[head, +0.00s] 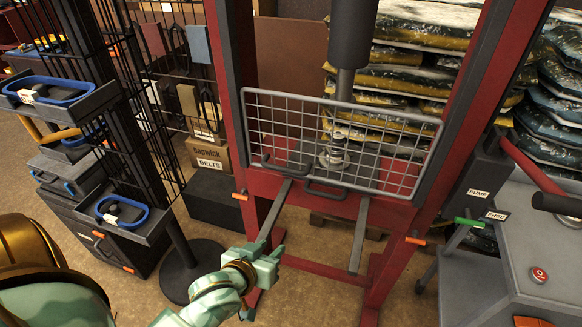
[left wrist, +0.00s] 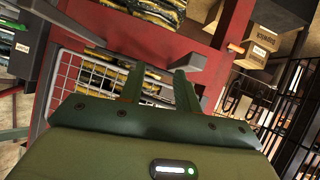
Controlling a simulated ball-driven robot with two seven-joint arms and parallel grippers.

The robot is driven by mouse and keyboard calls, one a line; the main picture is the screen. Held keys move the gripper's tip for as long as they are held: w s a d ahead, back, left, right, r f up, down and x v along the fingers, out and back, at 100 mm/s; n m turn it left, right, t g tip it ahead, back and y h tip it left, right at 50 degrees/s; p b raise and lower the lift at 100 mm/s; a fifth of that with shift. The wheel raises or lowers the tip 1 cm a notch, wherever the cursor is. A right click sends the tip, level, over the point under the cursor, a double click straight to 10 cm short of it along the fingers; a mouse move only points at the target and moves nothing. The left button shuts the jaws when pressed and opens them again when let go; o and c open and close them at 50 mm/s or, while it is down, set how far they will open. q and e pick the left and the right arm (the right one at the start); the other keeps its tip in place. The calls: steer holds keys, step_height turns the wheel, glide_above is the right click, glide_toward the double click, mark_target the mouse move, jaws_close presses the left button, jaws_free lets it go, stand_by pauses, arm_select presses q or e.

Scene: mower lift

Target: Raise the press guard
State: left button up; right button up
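The press guard (head: 400,122) is a grey-framed wire mesh panel across the front of the red press frame (head: 470,110). A dark U-shaped handle (head: 325,191) sits at its lower edge. Behind the mesh, a metal part (head: 335,150) stands under the dark ram (head: 350,40). My left gripper (head: 267,258) is below and in front of the guard, near the left grey bar, apart from the handle. In the left wrist view its two fingers (left wrist: 158,88) are apart with nothing seen between them, and the mesh (left wrist: 92,78) shows beyond. My right gripper is not in view.
Two grey bars (head: 359,240) stick out from the press toward me. A pump unit (head: 540,250) with a red lever (head: 530,165) stands at right. A black rack with trays (head: 125,215) stands at left. Floor between them is partly clear.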

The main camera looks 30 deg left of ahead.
mark_target(282, 171)
arm_select(q)
steer(key=w+a+r+n+t+y, duration=0.1)
steer(key=n+t, duration=0.1)
steer(key=n, duration=0.4)
steer(key=w+a+r+n+t+y, duration=0.1)
steer(key=a+n+t, duration=0.1)
steer(key=n, duration=0.4)
steer(key=w+a+r+n+t+y, duration=0.1)
steer(key=n+t, duration=0.2)
steer(key=n, duration=0.2)
steer(key=shift+w+a+n+y, duration=0.2)
steer(key=shift+n+y, duration=0.1)
steer(key=shift+n, duration=0.1)
steer(key=shift+w+a+r+t, duration=0.1)
steer(key=shift+w+r+t, duration=0.1)
steer(key=shift+w+t, duration=0.1)
steer(key=b+x, duration=0.1)
steer(key=x, duration=1.4)
steer(key=shift+w+a+b, duration=0.2)
steer(key=shift+b, duration=0.15)
jaws_close()
